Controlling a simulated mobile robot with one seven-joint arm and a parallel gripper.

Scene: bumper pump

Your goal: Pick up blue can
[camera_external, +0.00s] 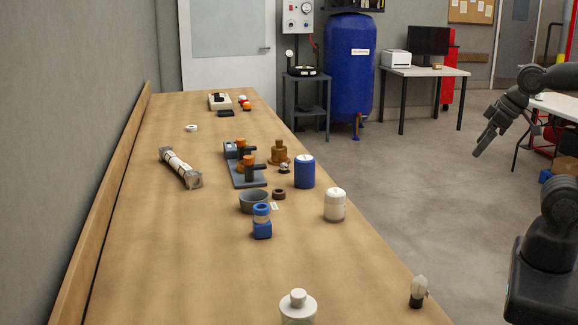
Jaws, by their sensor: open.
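The blue can (304,172) is a blue cylinder with a white top. It stands upright near the right edge of the long wooden workbench (190,270), about halfway along it. My gripper (480,146) is at the upper right, out over the floor beyond the bench's right side. It is open and empty, points down and to the left, and is well apart from the can. The can is fully visible and nothing touches it from above.
A white jar (334,205) stands just in front of the can. A blue bottle (262,221), a grey bowl (253,202), a brass fitting (279,152) and a pump assembly (246,170) are left of it. A large blue tank (349,70) stands behind. Open floor lies between bench and arm.

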